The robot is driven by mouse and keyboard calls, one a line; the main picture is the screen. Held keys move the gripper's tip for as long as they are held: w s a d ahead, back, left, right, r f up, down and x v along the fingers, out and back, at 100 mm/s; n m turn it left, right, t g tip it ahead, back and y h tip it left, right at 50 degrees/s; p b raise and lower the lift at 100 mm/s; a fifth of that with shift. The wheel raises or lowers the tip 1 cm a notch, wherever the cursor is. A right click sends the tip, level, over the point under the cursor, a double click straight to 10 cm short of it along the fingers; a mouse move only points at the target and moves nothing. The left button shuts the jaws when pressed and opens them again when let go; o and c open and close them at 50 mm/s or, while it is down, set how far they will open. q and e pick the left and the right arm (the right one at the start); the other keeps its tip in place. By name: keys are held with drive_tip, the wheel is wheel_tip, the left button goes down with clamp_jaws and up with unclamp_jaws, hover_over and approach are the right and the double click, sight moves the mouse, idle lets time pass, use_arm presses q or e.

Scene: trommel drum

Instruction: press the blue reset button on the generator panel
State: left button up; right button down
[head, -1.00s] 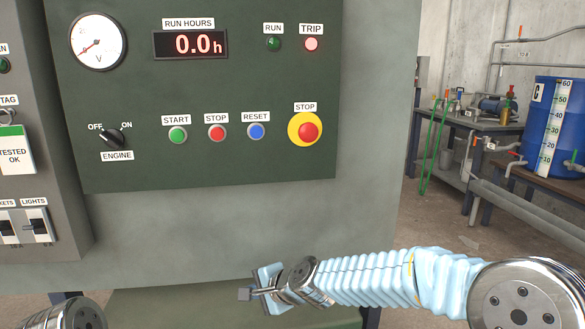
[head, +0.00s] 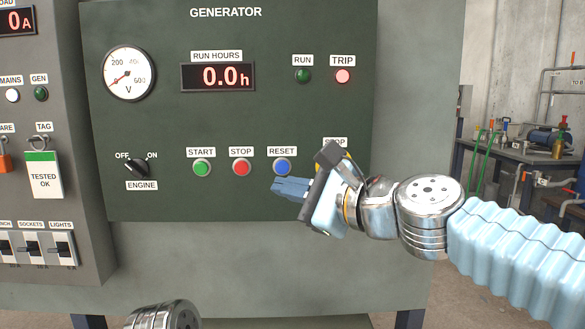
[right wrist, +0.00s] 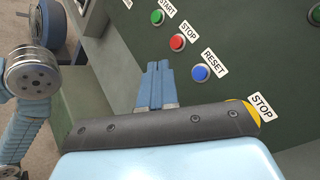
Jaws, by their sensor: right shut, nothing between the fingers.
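The blue reset button (head: 282,167) sits under its RESET label on the dark green generator panel (head: 220,205). It also shows in the right wrist view (right wrist: 200,73). My right gripper (head: 276,187) is shut and empty. In the head view its tips lie just below the reset button; in the right wrist view the gripper (right wrist: 157,66) points at the panel, left of the button. I cannot tell whether the tips touch the panel. My left gripper is not in view.
The red stop button (head: 242,167) and green start button (head: 202,168) are left of the reset button. The yellow-ringed stop button is mostly hidden behind my right gripper. The trip lamp (head: 343,76) glows pinkish red. The engine switch (head: 137,166) is farther left.

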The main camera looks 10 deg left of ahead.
sight(288, 171)
drive_tip(key=shift+w, duration=0.1)
drive_tip(key=shift+w+a+p, duration=0.35)
drive_tip(key=shift+w+a, duration=0.05)
drive_tip(key=shift+w, duration=1)
drive_tip(key=shift+w+a+p, duration=0.3)
drive_tip(key=shift+w+a, duration=0.15)
drive_tip(key=shift+w, duration=0.9)
drive_tip(key=shift+w+a+p, duration=0.35)
drive_tip(key=shift+w+a, duration=0.05)
drive_tip(key=shift+w, duration=1)
drive_tip(key=shift+w, duration=0.1)
drive_tip(key=shift+w+a, duration=0.1)
drive_tip(key=shift+w, duration=0.2)
drive_tip(key=shift+w+a+p, duration=0.15)
drive_tip(key=shift+w+p, duration=0.25)
drive_tip(key=shift+p, duration=0.15)
drive_tip(key=shift+s+d+b, duration=0.25)
drive_tip(key=shift+s+b, duration=0.1)
drive_tip(key=shift+s, duration=0.45)
